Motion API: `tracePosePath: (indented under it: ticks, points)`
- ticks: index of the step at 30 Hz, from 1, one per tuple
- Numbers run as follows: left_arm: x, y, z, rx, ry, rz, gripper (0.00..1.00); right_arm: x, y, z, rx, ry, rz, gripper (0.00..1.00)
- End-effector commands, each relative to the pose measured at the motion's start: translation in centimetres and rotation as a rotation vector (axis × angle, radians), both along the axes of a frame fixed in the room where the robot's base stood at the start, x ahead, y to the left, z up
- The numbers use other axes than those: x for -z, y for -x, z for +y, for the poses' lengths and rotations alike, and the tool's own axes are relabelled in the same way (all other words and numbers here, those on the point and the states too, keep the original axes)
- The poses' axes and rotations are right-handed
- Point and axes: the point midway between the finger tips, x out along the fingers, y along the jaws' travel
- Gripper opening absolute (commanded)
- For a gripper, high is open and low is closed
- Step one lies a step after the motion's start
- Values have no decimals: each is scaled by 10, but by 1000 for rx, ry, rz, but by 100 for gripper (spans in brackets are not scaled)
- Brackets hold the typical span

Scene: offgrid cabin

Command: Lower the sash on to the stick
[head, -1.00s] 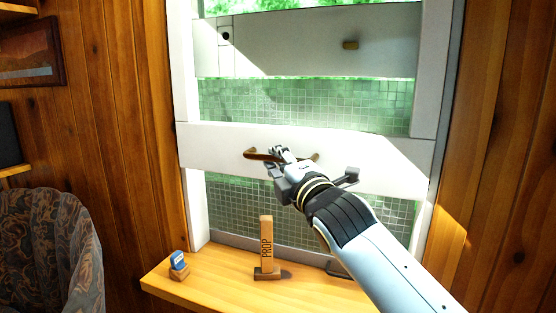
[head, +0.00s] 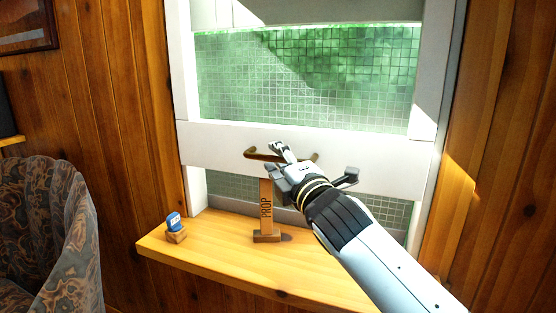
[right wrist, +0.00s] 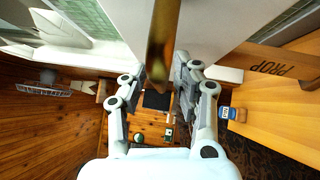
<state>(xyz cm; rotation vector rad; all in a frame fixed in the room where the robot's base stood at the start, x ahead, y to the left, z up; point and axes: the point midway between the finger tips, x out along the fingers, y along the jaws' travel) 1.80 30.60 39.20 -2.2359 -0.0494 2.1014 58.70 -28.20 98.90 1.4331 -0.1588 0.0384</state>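The white window sash has a bottom rail (head: 215,146) with a curved brown handle (head: 252,154). My right gripper (head: 281,158) is at the handle's middle. In the right wrist view the handle (right wrist: 163,40) runs between the fingers of my right gripper (right wrist: 164,76), which look closed on it. The wooden stick marked PROP (head: 266,205) stands upright on the sill below the rail. Its top is at or just under the rail's lower edge; I cannot tell whether they touch. The stick also shows in the right wrist view (right wrist: 270,66). My left gripper is out of view.
The wooden sill (head: 200,245) carries a small blue item on a wooden block (head: 175,229) left of the stick; it also shows in the right wrist view (right wrist: 226,113). A patterned armchair (head: 45,230) stands at the left. Wood-panelled walls flank the window.

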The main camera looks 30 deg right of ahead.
Motion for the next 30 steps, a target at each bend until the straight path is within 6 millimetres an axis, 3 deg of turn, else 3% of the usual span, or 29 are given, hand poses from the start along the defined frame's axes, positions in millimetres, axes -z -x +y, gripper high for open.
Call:
tracePosePath:
  ticks: [11,14,24,30]
  points:
    - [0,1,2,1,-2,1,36,1,5,0,0,2,0,36]
    - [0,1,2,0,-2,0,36,3,19,1,0,2,1,36]
    - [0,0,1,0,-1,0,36,14,95,7,1,3,3,36]
    - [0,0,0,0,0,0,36,16,114,8,1,1,1,36]
